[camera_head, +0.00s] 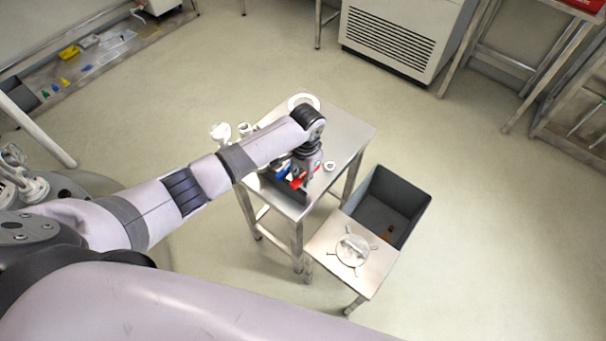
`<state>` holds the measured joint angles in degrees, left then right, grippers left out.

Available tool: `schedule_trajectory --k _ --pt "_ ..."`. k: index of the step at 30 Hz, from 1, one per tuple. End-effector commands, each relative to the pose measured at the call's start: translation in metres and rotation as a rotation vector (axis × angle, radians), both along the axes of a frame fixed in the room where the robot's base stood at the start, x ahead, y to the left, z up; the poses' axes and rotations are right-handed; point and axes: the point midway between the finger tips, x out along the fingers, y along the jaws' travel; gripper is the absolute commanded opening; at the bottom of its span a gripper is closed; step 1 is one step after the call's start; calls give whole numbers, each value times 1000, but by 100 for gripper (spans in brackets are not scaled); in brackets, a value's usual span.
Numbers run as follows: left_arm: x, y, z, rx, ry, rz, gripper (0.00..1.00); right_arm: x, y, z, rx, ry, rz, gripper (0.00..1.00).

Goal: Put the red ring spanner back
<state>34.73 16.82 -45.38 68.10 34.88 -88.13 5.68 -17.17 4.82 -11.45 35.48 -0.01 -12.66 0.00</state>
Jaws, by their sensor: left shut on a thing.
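My left gripper (303,176) reaches down over a small steel table (348,128) and is shut on a red thing (298,183), which looks like the red ring spanner. The spanner is partly hidden by the gripper, so its ends are hard to make out. A blue thing (281,173) shows right beside the gripper on its left. A dark holder or block (290,194) lies just below them at the table's near edge. I cannot tell whether the spanner touches it. My right gripper is not in view.
A low steel stand (375,275) bears a round metal piece (352,250). The surrounding floor is clear.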

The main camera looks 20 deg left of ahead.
Motion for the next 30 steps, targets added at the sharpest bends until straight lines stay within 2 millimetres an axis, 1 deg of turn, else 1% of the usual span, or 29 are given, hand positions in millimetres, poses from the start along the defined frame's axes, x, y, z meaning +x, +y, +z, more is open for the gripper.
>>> schedule_trajectory --k 15,30 --pt "0 0 0 -2 -1 0 0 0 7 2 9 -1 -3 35" --pt "0 0 -3 -2 -1 0 0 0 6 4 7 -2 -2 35"
